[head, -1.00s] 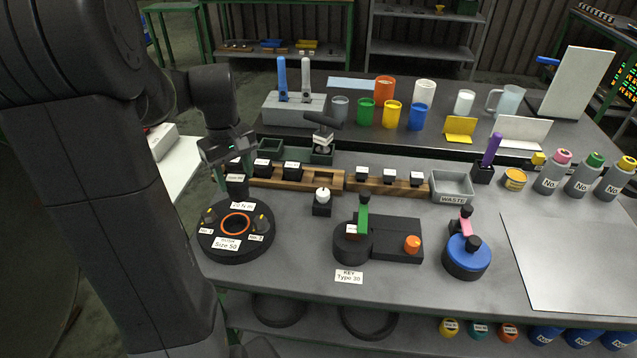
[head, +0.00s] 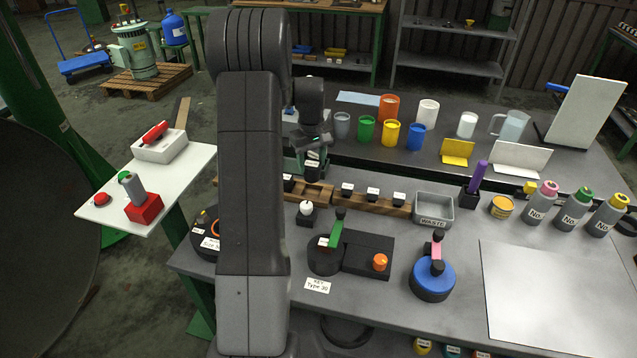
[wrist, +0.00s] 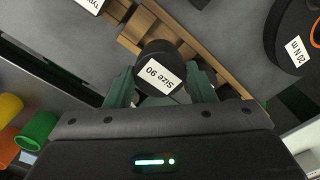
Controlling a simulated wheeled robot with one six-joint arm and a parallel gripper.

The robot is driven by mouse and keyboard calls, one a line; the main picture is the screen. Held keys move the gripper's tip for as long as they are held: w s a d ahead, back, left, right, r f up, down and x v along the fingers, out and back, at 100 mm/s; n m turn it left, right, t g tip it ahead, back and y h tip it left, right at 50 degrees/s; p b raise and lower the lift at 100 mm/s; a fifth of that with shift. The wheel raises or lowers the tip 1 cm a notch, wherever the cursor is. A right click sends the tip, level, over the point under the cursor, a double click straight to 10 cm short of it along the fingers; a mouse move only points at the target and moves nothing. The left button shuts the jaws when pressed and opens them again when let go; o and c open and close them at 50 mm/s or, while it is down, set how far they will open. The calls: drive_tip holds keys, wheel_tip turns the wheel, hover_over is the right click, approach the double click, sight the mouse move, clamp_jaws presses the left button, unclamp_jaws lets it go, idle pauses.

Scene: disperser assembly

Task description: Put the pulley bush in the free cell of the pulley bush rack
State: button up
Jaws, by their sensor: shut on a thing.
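My gripper (head: 313,158) is shut on a black pulley bush (wrist: 152,60), whose white label reads "Size 90" in the wrist view. In the head view the held bush (head: 312,172) hangs over the back of the left wooden rack (head: 306,203). An empty cell (head: 320,190) shows in that rack, just in front of the bush. A black labelled bush (head: 288,183) stands to its left. My arm hides the rack's middle-left part. In the wrist view, the wooden rack (wrist: 190,34) lies beyond and under the bush.
A second wooden rack (head: 360,205) with labelled black parts adjoins on the right, then the grey waste bin (head: 434,208). Coloured cups, including a green one (head: 365,130), stand behind.

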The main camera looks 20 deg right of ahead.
sight(312, 179)
drive_tip(key=shift+f+p, duration=0.55)
drive_tip(key=shift+f, duration=2.65)
drive_tip(key=shift+f, duration=0.2)
drive_tip(key=o, duration=1.4)
drive_tip(key=shift+o, duration=0.2)
wheel_tip(312, 179, up, 12)
drive_tip(key=shift+r+b, duration=0.15)
drive_tip(key=shift+b, duration=0.75)
wheel_tip(312, 179, down, 12)
drive_tip(key=shift+f+p, duration=0.2)
drive_tip(key=shift+p, duration=0.6)
drive_tip(key=shift+r+b, duration=0.3)
drive_tip(key=shift+r, duration=1.65)
